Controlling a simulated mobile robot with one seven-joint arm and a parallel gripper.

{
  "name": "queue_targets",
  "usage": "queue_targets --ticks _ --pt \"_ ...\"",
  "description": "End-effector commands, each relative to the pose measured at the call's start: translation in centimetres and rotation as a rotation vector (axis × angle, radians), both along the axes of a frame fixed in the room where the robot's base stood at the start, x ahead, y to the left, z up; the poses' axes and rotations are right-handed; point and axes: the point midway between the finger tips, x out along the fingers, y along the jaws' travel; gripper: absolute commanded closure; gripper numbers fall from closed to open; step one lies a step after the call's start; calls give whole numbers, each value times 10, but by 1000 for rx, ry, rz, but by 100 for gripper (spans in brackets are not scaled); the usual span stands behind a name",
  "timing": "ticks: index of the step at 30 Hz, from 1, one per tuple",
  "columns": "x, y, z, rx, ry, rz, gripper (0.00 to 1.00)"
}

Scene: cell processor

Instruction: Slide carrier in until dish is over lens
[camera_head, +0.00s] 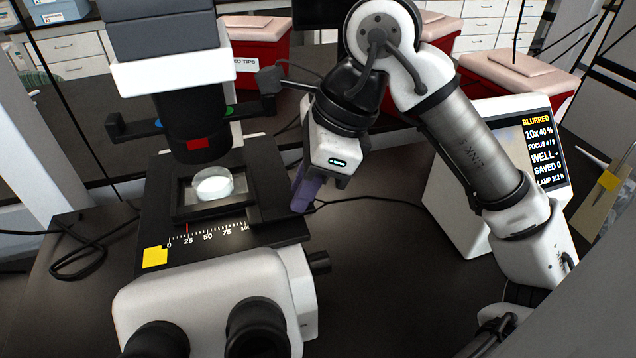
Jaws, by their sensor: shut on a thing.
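A clear, glowing round dish (213,184) sits in a dark carrier frame (182,209) on the microscope's black stage (160,235). The dish is below and slightly right of the dark cylinder (190,125) hanging over the stage. A red mark stands near the 25 end of the white scale (205,236) in front of the carrier. My gripper (306,190) is at the stage's right side, pointing down, shut on a purple piece (307,188). Whether this piece joins the carrier is hard to tell. The lens under the dish is hidden.
A monitor (530,150) at the right reads BLURRED, 10x, WELL -, SAVED 0. Eyepieces (255,325) and a focus knob (319,262) are in front. Red bins (260,60) stand behind. A black cable (370,202) crosses the bench.

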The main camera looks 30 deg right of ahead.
Motion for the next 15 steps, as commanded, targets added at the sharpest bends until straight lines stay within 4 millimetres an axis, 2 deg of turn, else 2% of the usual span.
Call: queue_targets --ticks 3,4,8,15 --pt "0 0 1 2 -1 0 100" --pt "0 0 1 2 -1 0 79" --pt "0 -1 1 2 -1 0 62" --pt "0 -1 0 1 0 0 60"
